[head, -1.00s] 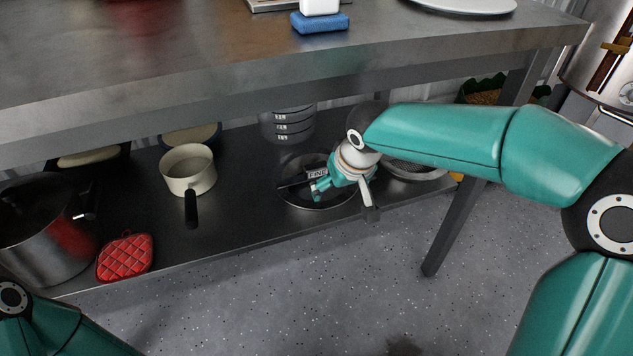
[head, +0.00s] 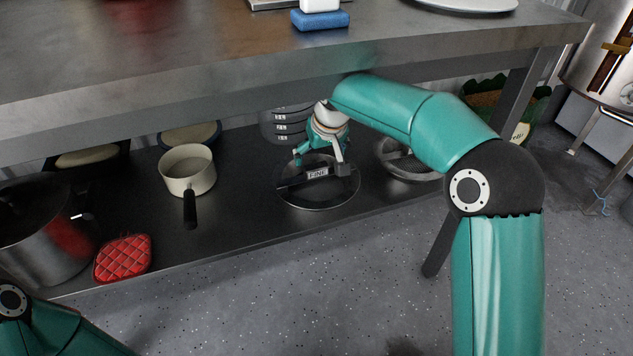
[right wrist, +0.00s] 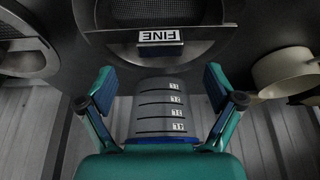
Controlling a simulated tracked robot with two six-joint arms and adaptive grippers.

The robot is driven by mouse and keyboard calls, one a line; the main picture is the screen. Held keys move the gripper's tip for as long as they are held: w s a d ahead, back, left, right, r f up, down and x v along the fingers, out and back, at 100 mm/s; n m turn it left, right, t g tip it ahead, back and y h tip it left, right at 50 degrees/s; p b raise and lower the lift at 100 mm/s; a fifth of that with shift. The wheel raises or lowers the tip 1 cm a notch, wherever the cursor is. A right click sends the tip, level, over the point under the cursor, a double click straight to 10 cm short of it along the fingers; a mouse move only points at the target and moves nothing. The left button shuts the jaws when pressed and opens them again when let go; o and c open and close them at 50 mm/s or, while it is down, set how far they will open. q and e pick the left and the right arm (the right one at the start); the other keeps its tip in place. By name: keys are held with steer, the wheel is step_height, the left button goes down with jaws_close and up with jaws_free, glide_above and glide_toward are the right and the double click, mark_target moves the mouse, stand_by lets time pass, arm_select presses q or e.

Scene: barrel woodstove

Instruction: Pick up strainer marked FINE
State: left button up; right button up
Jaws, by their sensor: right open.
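The strainer marked FINE (head: 320,192) lies on the low shelf, a round dark pan shape with a metal rim. Its white FINE label (head: 318,173) is on a dark bar across it. The label also shows upside down in the right wrist view (right wrist: 158,36), ahead of the fingers. My right gripper (head: 320,164) is open and empty, at the strainer's back side, its fingers pointing toward the labelled bar. In the right wrist view the gripper's fingers (right wrist: 159,78) are spread wide, with the bar beyond them. My left gripper is out of view.
Another strainer (head: 405,166) lies to the right. A graduated grey container (head: 285,125) stands behind and also shows between the fingers in the wrist view (right wrist: 160,108). A cream saucepan (head: 187,170), red pad (head: 123,259) and large pot (head: 40,240) are left. The tabletop (head: 180,60) overhangs the shelf.

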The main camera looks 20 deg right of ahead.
mark_target(316, 166)
steer(key=b+x, duration=0.1)
steer(key=x, duration=0.4)
steer(key=shift+s+b, duration=0.2)
steer(key=shift+b, duration=0.1)
steer(key=shift+r, duration=0.1)
jaws_close()
